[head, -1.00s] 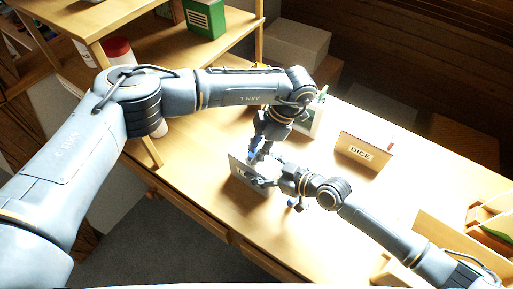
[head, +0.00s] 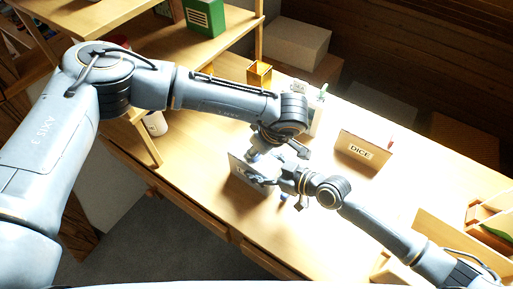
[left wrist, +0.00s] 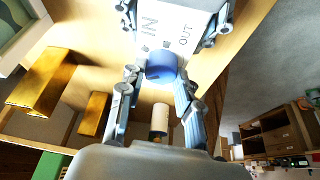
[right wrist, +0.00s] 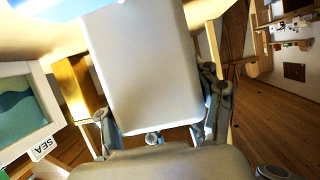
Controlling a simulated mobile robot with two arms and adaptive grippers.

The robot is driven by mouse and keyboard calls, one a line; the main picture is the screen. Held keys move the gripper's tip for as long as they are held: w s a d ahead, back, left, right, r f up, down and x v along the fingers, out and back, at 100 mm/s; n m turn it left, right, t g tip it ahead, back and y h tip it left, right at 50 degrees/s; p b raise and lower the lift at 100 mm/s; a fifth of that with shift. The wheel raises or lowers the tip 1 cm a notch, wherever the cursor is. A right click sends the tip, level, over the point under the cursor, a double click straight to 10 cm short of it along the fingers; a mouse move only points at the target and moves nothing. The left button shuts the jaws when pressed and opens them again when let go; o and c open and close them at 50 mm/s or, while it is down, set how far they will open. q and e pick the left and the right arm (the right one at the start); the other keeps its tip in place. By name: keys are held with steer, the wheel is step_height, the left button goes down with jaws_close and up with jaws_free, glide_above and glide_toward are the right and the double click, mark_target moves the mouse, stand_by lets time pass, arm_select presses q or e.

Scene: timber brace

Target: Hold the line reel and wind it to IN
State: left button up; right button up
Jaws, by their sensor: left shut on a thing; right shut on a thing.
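The line reel (head: 243,171) is a pale box-like body held upright above the table. In the left wrist view its white face (left wrist: 172,18) carries the words IN and OUT, with a blue knob (left wrist: 160,68) in front. My left gripper (left wrist: 155,80) is shut on the blue knob. In the head view the left gripper (head: 262,153) is partly hidden by its own wrist. My right gripper (head: 274,180) is shut on the reel body, whose plain pale back (right wrist: 145,65) fills the right wrist view between the fingers. Which word the knob points to is unclear.
A DICE box (head: 357,150) stands to the right on the table. A yellow container (head: 259,74) and a SEA picture frame (right wrist: 25,100) stand behind. A white cup (head: 155,123) is at left, near the shelf. Wooden trays (head: 490,215) are at far right.

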arm_select(q)
steer(key=m, duration=0.2)
steer(key=m+h, duration=0.1)
steer(key=m, duration=0.1)
steer(key=m+t+h, duration=0.1)
steer(key=m, duration=0.1)
steer(key=shift+s+d+m, duration=0.1)
steer(key=shift+s+m, duration=0.2)
steer(key=shift+s, duration=0.05)
steer(key=m+h, duration=0.1)
steer(key=m, duration=0.1)
steer(key=m+h, duration=0.1)
steer(key=m, duration=0.2)
steer(key=shift+m+h, duration=0.3)
steer(key=o, duration=1.1)
steer(key=shift+c, duration=0.2)
steer(key=shift+o, duration=0.5)
steer(key=shift+w+a, duration=0.1)
steer(key=shift+a, duration=0.15)
steer(key=v, duration=1.2)
